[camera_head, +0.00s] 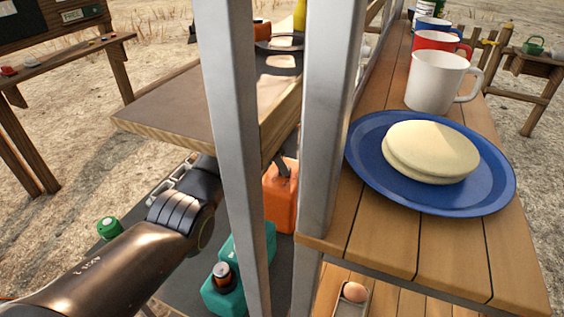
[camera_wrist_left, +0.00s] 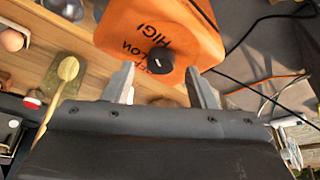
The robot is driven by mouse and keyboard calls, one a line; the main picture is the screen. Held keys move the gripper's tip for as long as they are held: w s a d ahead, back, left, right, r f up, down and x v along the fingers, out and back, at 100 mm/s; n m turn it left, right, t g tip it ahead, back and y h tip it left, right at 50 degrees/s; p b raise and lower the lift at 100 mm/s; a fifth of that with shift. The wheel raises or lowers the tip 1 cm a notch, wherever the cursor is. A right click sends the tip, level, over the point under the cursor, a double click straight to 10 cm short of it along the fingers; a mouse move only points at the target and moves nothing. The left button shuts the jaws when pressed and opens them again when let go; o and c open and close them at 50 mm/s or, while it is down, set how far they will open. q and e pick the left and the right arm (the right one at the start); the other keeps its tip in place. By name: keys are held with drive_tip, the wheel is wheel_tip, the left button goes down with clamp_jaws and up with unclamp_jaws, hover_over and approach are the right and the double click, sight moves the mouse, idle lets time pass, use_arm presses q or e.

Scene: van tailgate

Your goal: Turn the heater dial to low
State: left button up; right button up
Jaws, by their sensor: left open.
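The heater (camera_wrist_left: 185,25) is an orange body at the top of the left wrist view, with dark lettering that appears to read OFF, LOW and HIGH, partly covered. Its round black dial (camera_wrist_left: 160,62) carries a short white mark; which word the mark points to is unclear. My left gripper (camera_wrist_left: 159,71) is open, with one grey finger on either side of the dial and a gap visible on both sides. In the head view my left arm reaches in from the left and its fingers are hidden. My right gripper is not in view.
Two grey posts (camera_head: 234,150) stand close to my left arm. A wooden shelf (camera_head: 185,95) lies beyond it. A blue plate (camera_head: 365,165) with pale round bread and several mugs stand on the right-hand shelf. Dark cables (camera_wrist_left: 255,35) run beside the heater.

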use_arm(q)
drive_tip(key=shift+x, duration=0.95)
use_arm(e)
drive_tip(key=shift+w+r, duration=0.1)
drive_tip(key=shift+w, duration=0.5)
use_arm(q)
drive_tip(key=shift+c, duration=0.4)
